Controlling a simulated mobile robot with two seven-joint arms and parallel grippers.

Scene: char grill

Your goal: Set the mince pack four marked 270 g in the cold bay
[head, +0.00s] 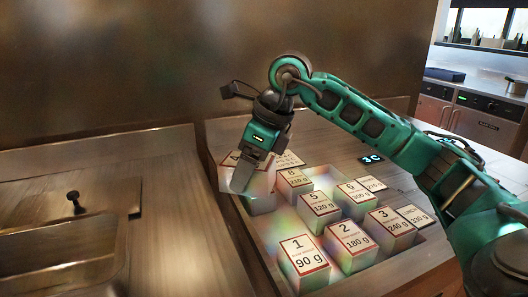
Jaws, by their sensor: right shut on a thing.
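A white pack with a red-bordered label (230,161) is in my right gripper (242,182) at the back left corner of a recessed bay (262,240). The label's visible digit looks like 4; its weight is hidden by the gripper. My right gripper points down and is shut on this pack. I cannot tell whether the pack touches the bay floor. A small display reading 3C (371,160) is on the counter behind the bay. My left gripper is out of view.
Several packs fill the bay, including pack 1 of 90 g (304,264), pack 2 of 180 g (350,246), pack 5 of 120 g (320,210) and pack 8 of 210 g (294,184). A sink (60,255) with a tap is at left.

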